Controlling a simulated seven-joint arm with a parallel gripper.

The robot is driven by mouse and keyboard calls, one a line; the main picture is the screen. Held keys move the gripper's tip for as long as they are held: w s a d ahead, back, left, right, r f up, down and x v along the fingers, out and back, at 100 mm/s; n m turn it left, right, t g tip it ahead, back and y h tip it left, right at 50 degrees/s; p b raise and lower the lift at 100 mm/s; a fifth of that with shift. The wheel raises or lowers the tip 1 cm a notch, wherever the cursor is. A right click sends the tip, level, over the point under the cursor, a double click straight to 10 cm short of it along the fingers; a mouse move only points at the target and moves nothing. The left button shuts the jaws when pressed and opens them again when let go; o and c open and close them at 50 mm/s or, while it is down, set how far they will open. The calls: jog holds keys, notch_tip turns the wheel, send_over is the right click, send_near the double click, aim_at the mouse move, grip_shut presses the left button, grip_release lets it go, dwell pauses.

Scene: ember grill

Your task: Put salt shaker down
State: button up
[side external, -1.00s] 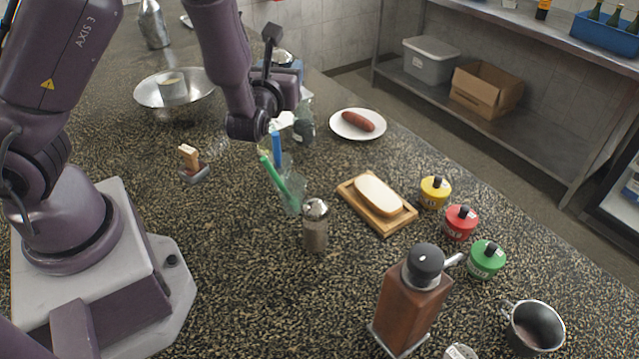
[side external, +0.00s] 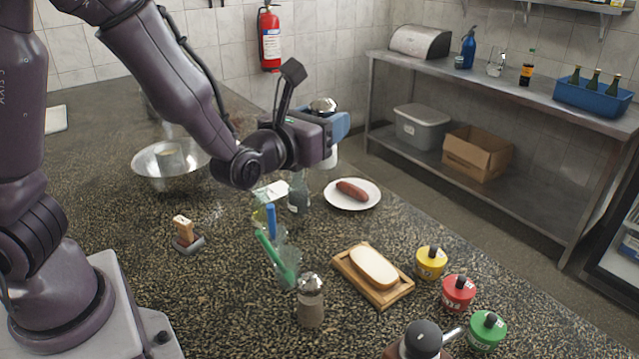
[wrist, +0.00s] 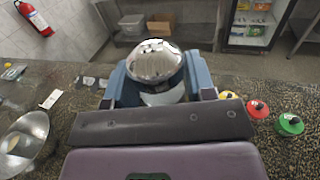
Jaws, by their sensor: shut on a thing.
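My gripper (side external: 334,127) has blue fingers and is shut on the salt shaker (side external: 331,158), which has a shiny domed metal top and a white body. It is held roughly upright in the air, beyond the glass with the green and blue handles and near the sausage plate in the picture. In the wrist view the shaker's chrome dome (wrist: 155,62) sits between the blue fingers, and its lower part is hidden. The speckled counter (side external: 225,290) lies below. A similar shaker (side external: 310,302) with a brownish body stands on the counter at the front.
A white plate (side external: 365,205) with a sausage (side external: 351,190), a wooden board (side external: 348,275) with bread (side external: 373,265), and yellow (side external: 430,262), red (side external: 458,292) and green (side external: 487,330) pots line the right side. A metal bowl (side external: 150,180) is at left.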

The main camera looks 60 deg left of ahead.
jog(key=shift+n+y, duration=0.4)
jog(key=shift+y, duration=0.2)
jog(key=f, duration=0.1)
jog(key=w+a+f, duration=0.1)
jog(key=f, duration=0.2)
jog(key=shift+w+a, duration=0.25)
jog(key=shift+w, duration=0.15)
jog(key=w+a+f+n+g+y, duration=0.5)
jog(key=a+y, duration=0.2)
jog(key=shift+f, duration=0.35)
jog(key=shift+w+a+f+n+g+y, duration=0.3)
jog(key=shift+f+n+g+y, duration=0.7)
jog(key=shift+f, duration=1.5)
jog(key=shift+w+a+f+n+g+y, duration=0.15)
jog(key=shift+a+f+n+g+y, duration=0.25)
jog(key=shift+f+n+g, duration=1.35)
jog(key=shift+w+a+f+n+g+y, duration=0.3)
jog(key=shift+f+n+g+y, duration=0.35)
jog(key=shift+f+g, duration=1.85)
jog(key=shift+f+t, duration=0.85)
jog(key=shift+f, duration=0.5)
jog(key=o, duration=1.1)
jog(key=shift+f, duration=0.1)
